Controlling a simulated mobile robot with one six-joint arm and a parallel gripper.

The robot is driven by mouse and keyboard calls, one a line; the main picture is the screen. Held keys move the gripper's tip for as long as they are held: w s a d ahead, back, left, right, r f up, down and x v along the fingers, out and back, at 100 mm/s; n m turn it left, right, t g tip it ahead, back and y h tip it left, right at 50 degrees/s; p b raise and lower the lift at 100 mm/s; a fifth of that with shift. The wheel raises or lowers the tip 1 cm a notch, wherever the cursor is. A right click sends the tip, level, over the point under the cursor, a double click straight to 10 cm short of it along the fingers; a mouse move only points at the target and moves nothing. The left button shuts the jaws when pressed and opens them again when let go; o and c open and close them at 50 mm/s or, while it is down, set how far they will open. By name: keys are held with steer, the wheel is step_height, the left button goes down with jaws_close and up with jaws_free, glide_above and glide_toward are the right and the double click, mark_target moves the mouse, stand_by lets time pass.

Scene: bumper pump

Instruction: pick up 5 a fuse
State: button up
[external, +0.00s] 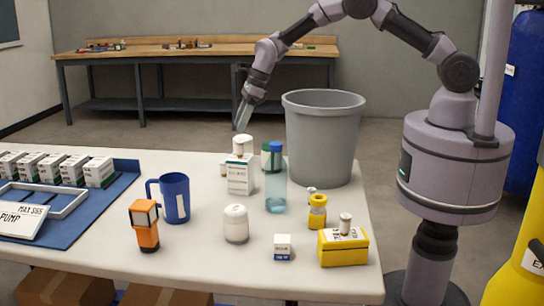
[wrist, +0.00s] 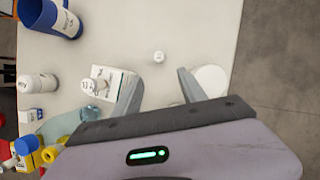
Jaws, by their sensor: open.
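No label that I can read says 5 A fuse. A small white cylinder (wrist: 159,57) stands alone on the table in the wrist view, just beyond my gripper's fingertips; it may be the fuse. In the external view, a small pale piece (external: 224,170) shows at the left behind the white carton (external: 240,176), mostly hidden; it is probably the same cylinder. My gripper (external: 243,117) points down above the table's back edge, behind the carton. In the wrist view my gripper (wrist: 158,86) has its fingers spread, with nothing held.
The white carton (wrist: 118,78) stands close to one finger and a round white-topped container (wrist: 210,80) close to the other. A grey bin (external: 322,140), clear blue bottle (external: 276,188), blue mug (external: 174,198) and white jar (external: 236,224) crowd the table. Bare tabletop surrounds the cylinder.

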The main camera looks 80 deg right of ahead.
steer(key=b, duration=0.3)
glide_toward(222, 163)
steer(key=x, duration=0.4)
steer(key=shift+d+f, duration=0.2)
steer(key=shift+f, duration=0.2)
steer(key=b+x, duration=0.3)
steer(key=x, duration=0.3)
steer(key=shift+w+a, duration=0.1)
steer(key=shift+w, duration=0.05)
jaws_close()
